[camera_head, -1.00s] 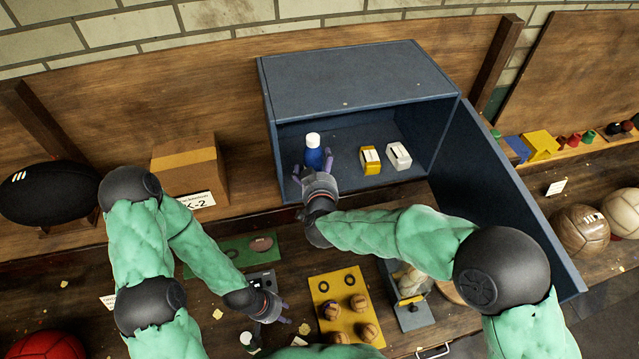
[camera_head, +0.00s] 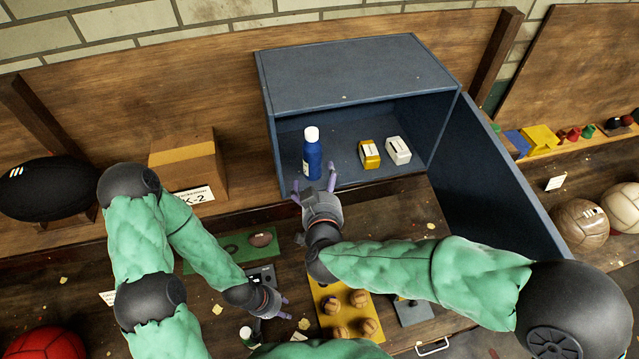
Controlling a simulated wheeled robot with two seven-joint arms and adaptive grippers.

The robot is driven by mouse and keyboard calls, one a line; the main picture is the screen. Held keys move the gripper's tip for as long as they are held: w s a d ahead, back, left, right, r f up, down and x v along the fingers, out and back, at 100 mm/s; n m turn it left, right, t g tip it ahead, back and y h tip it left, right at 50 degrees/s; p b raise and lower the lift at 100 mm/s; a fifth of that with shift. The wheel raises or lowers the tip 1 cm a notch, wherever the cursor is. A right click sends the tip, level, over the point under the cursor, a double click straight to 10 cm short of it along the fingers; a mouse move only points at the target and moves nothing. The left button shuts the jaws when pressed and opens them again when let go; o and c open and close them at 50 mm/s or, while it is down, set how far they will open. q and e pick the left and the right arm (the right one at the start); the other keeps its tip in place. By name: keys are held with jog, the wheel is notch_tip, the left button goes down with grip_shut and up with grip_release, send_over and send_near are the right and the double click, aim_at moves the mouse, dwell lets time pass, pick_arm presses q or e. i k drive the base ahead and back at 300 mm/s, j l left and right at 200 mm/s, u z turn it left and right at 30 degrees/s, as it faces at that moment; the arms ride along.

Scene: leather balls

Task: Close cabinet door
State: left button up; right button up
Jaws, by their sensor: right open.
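The blue-grey cabinet (camera_head: 345,75) stands at the back of the bench with its front open. Its door (camera_head: 510,185) is swung wide open on the right side and reaches toward the front right. Inside stand a blue bottle (camera_head: 312,160) with a white cap, a yellow box (camera_head: 369,154) and a white box (camera_head: 398,150). My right gripper (camera_head: 316,190) is open and empty, just in front of the bottle and apart from it. My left gripper (camera_head: 278,307) is low over the bench at the front; its fingers are small and I cannot tell their opening.
A cardboard box (camera_head: 188,168) and a black ball (camera_head: 45,190) stand to the left. A yellow tray (camera_head: 327,293) with small brown balls lies in front, partly hidden by my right arm. Larger balls (camera_head: 582,222) sit beyond the door on the right.

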aim_at(483, 198)
jog(key=k, duration=1)
